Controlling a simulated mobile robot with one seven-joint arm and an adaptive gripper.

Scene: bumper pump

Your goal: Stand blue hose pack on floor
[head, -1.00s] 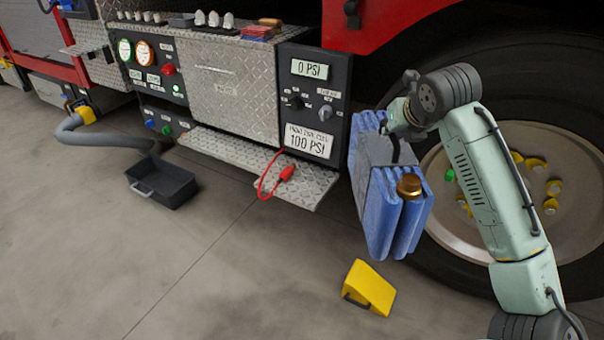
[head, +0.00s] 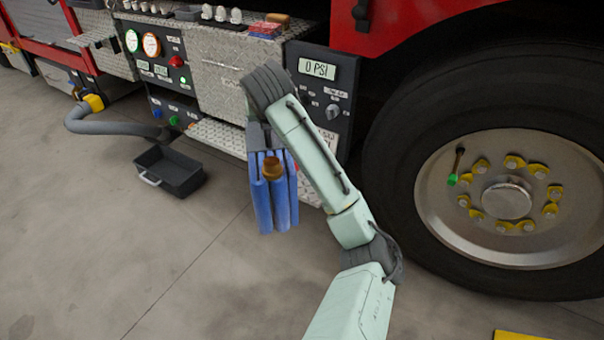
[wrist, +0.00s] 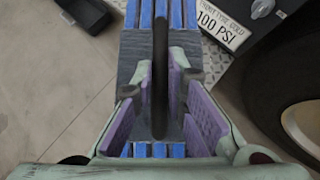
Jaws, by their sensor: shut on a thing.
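The blue hose pack (head: 268,205) is a folded bundle of blue hose with a brass coupling (head: 272,167) and a grey wrap. In the head view it hangs upright under the end of my arm, in front of the truck's pump panel. It also shows in the wrist view (wrist: 160,12), with its grey wrap and dark strap between my fingers. My gripper (wrist: 160,75) is shut on the hose pack, its purple pads on either side. In the head view my arm mostly hides the gripper. The grey floor (head: 90,240) lies below; the gap under the pack is hard to judge.
A dark tray (head: 170,170) stands on the floor to the left, near a grey suction hose (head: 110,128). The truck's large wheel (head: 505,200) is on the right. A diamond-plate step (head: 215,138) is behind the pack. The left and front floor is clear.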

